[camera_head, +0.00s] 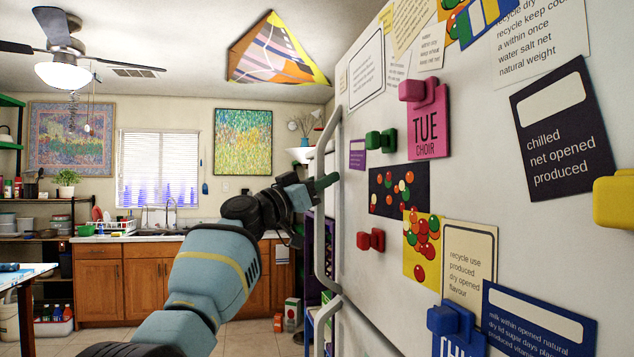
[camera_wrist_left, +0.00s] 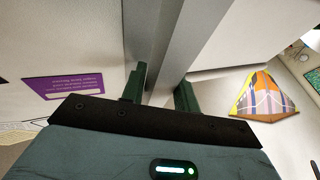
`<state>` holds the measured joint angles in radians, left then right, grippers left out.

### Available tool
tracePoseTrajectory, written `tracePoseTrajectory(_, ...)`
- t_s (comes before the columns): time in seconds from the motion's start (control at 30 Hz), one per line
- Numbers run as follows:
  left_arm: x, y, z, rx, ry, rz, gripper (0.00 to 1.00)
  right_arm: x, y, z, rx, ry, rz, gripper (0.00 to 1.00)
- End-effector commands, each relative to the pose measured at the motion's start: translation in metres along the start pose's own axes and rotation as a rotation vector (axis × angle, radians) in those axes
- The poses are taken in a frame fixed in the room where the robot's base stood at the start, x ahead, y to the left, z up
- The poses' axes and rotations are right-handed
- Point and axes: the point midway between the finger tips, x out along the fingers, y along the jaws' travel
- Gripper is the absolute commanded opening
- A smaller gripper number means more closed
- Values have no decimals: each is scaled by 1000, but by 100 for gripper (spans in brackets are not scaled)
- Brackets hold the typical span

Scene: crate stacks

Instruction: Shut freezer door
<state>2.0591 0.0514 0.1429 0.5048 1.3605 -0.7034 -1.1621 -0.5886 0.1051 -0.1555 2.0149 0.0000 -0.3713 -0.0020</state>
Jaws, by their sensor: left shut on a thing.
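The white freezer door (camera_head: 480,185) fills the right of the head view, covered with notes and magnets. Its long grey handle (camera_head: 321,245) runs down the door's left edge. My left gripper (camera_head: 326,181), with dark green fingers, is at the upper part of this handle. In the left wrist view my left gripper (camera_wrist_left: 160,92) has one finger on each side of the grey handle bar (camera_wrist_left: 181,50) and is shut on it. How far the door stands from its frame cannot be told. My right gripper is not in view.
A lower door (camera_head: 355,335) with its own handle is beneath. Wooden cabinets (camera_head: 140,280) with a sink stand along the back wall. A table (camera_head: 25,275) is at the left edge. Small boxes (camera_head: 292,313) stand on the floor near the fridge. The middle floor looks clear.

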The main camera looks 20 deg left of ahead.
Motion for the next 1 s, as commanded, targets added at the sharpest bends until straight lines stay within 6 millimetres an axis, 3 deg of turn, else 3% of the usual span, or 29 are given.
tracePoseTrajectory(0.43, 3, 5, 4, -7, -5, 9, 0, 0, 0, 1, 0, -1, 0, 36)
tracePoseTrajectory(0.47, 3, 5, 4, -7, -5, 9, 32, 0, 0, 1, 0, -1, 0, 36)
tracePoseTrajectory(0.6, 3, 5, 4, -6, -5, 10, 49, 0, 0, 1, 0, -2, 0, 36)
tracePoseTrajectory(1.0, 4, 7, 4, -3, -7, 15, 49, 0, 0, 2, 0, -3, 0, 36)
